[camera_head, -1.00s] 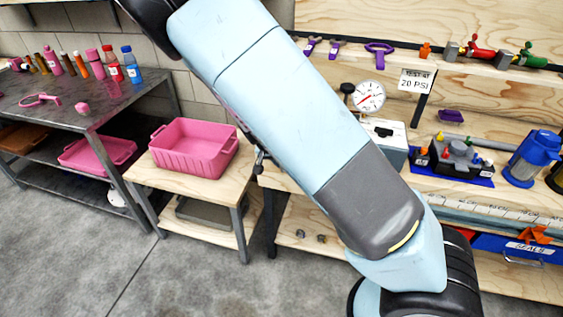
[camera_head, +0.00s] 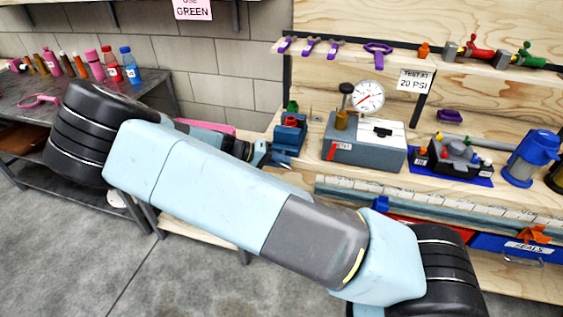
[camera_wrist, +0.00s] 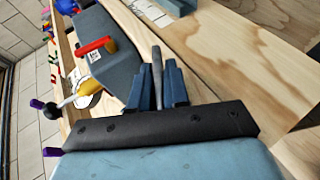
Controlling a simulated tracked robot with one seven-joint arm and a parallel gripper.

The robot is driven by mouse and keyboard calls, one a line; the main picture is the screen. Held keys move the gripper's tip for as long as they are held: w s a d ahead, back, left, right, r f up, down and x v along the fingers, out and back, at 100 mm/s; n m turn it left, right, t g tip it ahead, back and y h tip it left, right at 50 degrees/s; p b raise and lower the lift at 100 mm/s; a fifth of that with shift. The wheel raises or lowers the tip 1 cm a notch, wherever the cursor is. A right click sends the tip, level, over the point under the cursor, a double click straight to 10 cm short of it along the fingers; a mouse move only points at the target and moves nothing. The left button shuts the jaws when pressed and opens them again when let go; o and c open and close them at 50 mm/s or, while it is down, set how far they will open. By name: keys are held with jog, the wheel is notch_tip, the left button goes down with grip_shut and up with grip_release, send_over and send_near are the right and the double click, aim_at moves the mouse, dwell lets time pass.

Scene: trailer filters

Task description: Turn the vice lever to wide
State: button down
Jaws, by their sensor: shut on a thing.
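The blue vice (camera_head: 290,136) stands on the left end of the wooden bench in the head view, with a red part and a green part at its top. My gripper (camera_head: 276,157) is at the vice's front left, close against it. In the wrist view my gripper (camera_wrist: 160,88) is shut on a slim grey bar (camera_wrist: 157,68), which looks like the vice lever. The bar stands up between the two blue-grey fingers. The vice's body cannot be made out in the wrist view, and the lever's setting cannot be read.
A grey test box (camera_head: 365,143) with a pump and a gauge (camera_head: 369,97) stands right of the vice. Its red handle (camera_wrist: 97,45) shows close by in the wrist view. A ruled rail (camera_head: 430,198) runs along the bench front. My arm mostly hides a pink tray (camera_head: 205,127).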

jog(key=h, duration=0.2)
jog(key=n+h, duration=0.1)
jog(key=h, duration=0.1)
jog(key=shift+a+n+h, duration=0.15)
jog(key=shift+n+h, duration=0.15)
jog(key=shift+h, duration=0.1)
jog(key=shift+f+h, duration=0.1)
jog(key=shift+h, duration=0.2)
jog(key=c, duration=1.4)
grip_release()
jog(key=shift+o, duration=1)
jog(key=a, duration=1.3)
jog(key=shift+s+a, duration=0.35)
jog(key=shift+f, duration=0.1)
